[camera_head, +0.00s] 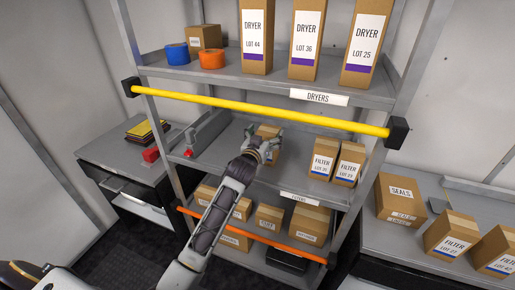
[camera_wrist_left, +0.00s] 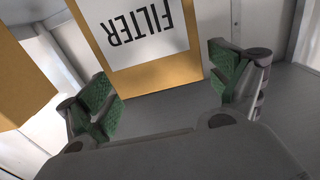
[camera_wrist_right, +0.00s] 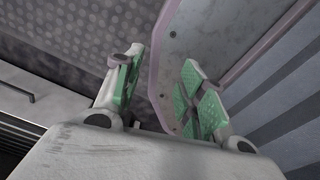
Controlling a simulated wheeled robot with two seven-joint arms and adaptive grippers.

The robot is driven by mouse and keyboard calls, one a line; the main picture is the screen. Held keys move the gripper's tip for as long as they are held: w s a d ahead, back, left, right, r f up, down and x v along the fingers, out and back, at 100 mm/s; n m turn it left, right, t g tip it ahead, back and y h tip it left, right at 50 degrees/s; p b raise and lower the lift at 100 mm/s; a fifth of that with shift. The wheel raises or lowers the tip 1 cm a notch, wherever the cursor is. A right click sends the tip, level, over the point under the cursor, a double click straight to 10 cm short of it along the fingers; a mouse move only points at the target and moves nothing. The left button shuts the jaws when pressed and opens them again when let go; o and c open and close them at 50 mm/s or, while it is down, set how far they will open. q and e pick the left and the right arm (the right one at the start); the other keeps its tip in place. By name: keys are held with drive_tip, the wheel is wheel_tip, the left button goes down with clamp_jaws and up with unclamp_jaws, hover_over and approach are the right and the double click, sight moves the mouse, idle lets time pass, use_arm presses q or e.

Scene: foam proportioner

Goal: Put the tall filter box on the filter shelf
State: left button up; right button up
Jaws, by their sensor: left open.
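A brown box (camera_head: 268,131) stands on the middle shelf, partly hidden by my left gripper (camera_head: 264,149). In the left wrist view a box with an upside-down FILTER label (camera_wrist_left: 145,45) lies just beyond and between the spread fingers of my left gripper (camera_wrist_left: 165,88). The fingers are open with no visible grip on it. The filter shelf (camera_head: 292,182) carries a FILTERS tag and two smaller labelled filter boxes (camera_head: 322,160) (camera_head: 349,163) at its right. My right gripper (camera_wrist_right: 162,88) is open and empty in its wrist view, outside the head view.
A yellow bar (camera_head: 255,109) crosses the rack above this shelf, and an orange bar (camera_head: 262,238) crosses below it. Dryer boxes (camera_head: 306,40) stand on the top shelf. The right bench holds a seals box (camera_head: 402,200) and two filter boxes (camera_head: 451,236) (camera_head: 496,252).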

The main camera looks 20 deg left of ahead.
use_arm(q)
drive_tip(key=s, duration=0.6)
drive_tip(key=shift+a+b, duration=0.1)
drive_tip(key=shift+b, duration=0.2)
drive_tip(key=s, duration=0.3)
drive_tip(key=shift+s+a, duration=0.1)
use_arm(e)
drive_tip(key=shift+w+d+f, duration=0.25)
drive_tip(key=shift+d+f, duration=0.25)
drive_tip(key=shift+d, duration=0.35)
drive_tip(key=shift+a, duration=0.1)
drive_tip(key=shift+a, duration=0.55)
drive_tip(key=shift+d, duration=0.1)
